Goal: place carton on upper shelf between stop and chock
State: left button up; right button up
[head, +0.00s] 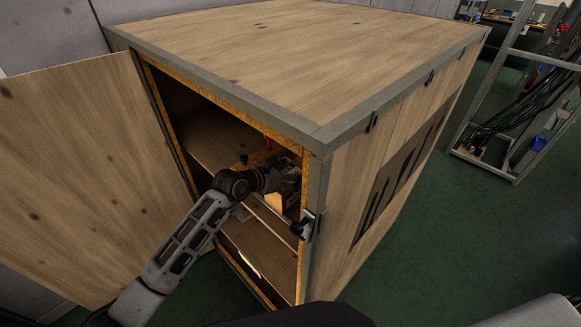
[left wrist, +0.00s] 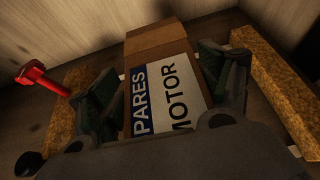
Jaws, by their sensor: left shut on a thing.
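A brown carton (left wrist: 165,42) with a white and blue label reading "PARES" and "MOTOR" is in the left wrist view. My left gripper (left wrist: 163,72) is shut on it, one finger on each side. A speckled yellow-brown block (left wrist: 272,85) lies to the right of the carton, and a similar one (left wrist: 64,118) lies to the left, partly hidden by the finger. I cannot tell which is stop or chock. In the head view my left gripper (head: 284,180) is inside the dryer at the upper shelf (head: 213,140), and the carton is mostly hidden.
The wooden dryer cabinet (head: 300,50) has its door (head: 85,180) swung open to the left. The right door post with a dark latch (head: 303,227) is close to my arm. A red-handled part (left wrist: 42,78) stands left of the carton. A lower shelf (head: 255,245) lies below.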

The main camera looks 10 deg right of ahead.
dwell(0.5)
pick_arm(q)
jog(key=o, duration=2.1)
jog(key=shift+f, duration=0.15)
jog(key=shift+v, duration=1.3)
jog(key=shift+b+v, duration=0.8)
jog(key=shift+v, duration=3.95)
